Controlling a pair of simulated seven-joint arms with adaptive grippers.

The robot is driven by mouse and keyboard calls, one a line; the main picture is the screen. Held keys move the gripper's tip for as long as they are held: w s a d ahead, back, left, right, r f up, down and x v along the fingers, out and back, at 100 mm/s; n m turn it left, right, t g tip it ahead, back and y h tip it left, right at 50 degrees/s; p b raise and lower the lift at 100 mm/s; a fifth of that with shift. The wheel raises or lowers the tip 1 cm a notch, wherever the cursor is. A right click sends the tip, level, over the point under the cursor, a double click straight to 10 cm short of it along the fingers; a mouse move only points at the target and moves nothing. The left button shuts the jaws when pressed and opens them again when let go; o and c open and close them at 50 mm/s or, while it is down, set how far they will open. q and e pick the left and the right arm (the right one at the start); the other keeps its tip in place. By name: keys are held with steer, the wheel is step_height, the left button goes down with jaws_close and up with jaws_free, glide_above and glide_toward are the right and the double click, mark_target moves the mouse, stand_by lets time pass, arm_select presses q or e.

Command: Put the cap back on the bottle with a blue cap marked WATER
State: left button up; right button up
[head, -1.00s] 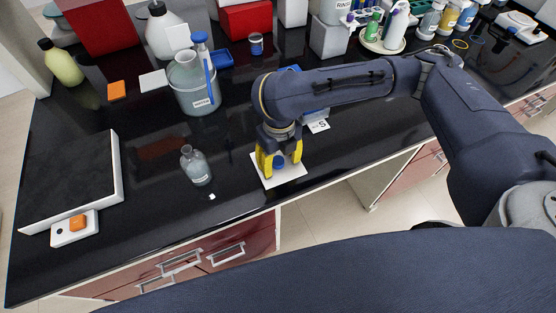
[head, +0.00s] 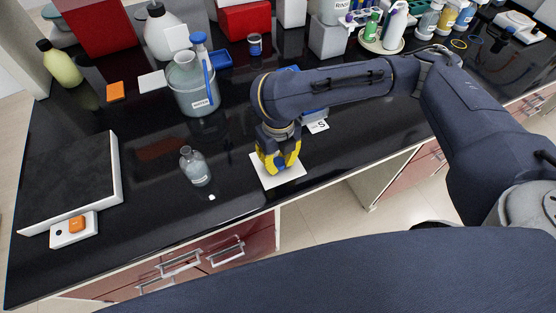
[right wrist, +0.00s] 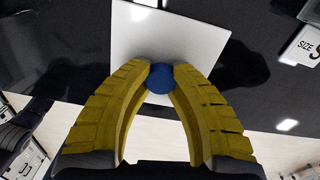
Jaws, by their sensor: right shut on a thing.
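The blue cap (right wrist: 160,78) is between the fingertips of my right gripper (right wrist: 161,80) in the right wrist view, with both yellow fingers touching its sides. In the head view my right gripper (head: 277,163) is low over a white square pad (head: 263,178) near the counter's front edge, and the fingers mostly hide the cap. The uncapped clear glass bottle (head: 196,168) stands upright on the black counter to the left of the gripper, apart from it. Its label is too small to read. My left gripper is not in view.
A small white piece (head: 212,197) lies in front of the bottle. A large beaker (head: 195,95) with bottles in it stands behind. A grey-topped plate (head: 70,180) is at the left.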

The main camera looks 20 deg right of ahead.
mark_target(278, 162)
step_height(278, 162, up, 20)
stand_by(0.7)
stand_by(0.4)
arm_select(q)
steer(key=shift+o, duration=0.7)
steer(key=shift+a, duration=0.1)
